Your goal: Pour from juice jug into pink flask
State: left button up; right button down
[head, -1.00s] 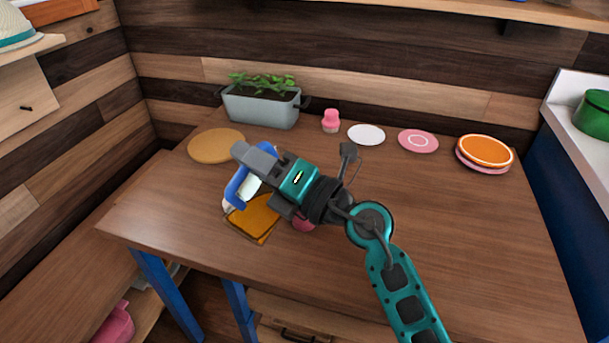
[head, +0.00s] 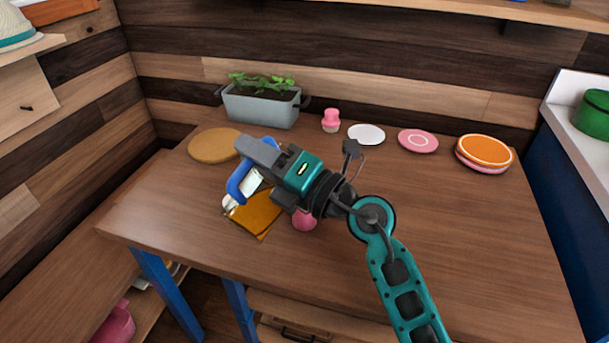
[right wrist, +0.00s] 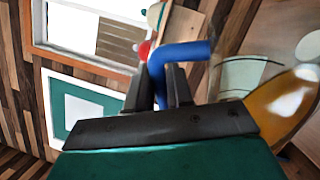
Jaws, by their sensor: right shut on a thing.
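The juice jug is clear with orange juice (head: 257,215) in it and a blue handle (head: 238,183). My right gripper (head: 257,157) is shut on the handle and holds the jug strongly tilted over the left-middle of the table. The right wrist view shows the handle (right wrist: 181,55) between the fingers, with the orange juice (right wrist: 285,105) to the right. A rounded pink object (head: 304,220) shows partly below the gripper, right of the jug; the rest is hidden. A small pink vessel (head: 331,120) stands upright by the back wall. I cannot tell which is the pink flask. My left gripper is not in view.
A grey planter (head: 261,109) and a round tan board (head: 214,145) are at the back left of the wooden table (head: 470,230). A white plate (head: 366,135), a pink plate (head: 418,141) and stacked plates (head: 484,152) line the back. The table's right side is clear.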

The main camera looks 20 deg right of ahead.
aim_at(270, 136)
jog(key=shift+w+d+r+m, duration=0.35)
jog(key=shift+d+r+m, duration=0.15)
jog(key=shift+r+m, duration=0.2)
dwell(1.0)
jog(key=shift+w+d+r+m+t+p, duration=0.3)
jog(key=shift+w+d+m+p, duration=0.25)
jog(key=shift+p, duration=0.5)
dwell(1.5)
jog(key=shift+w+d+r+m+h+p, duration=0.15)
jog(key=shift+w+d+r+m+p, duration=0.1)
jog(key=shift+d+m+p, duration=0.35)
jog(key=shift+w+d+r+m+h+p, duration=0.2)
jog(key=shift+d+m+p, duration=0.1)
jog(key=shift+p, duration=0.45)
dwell(2.4)
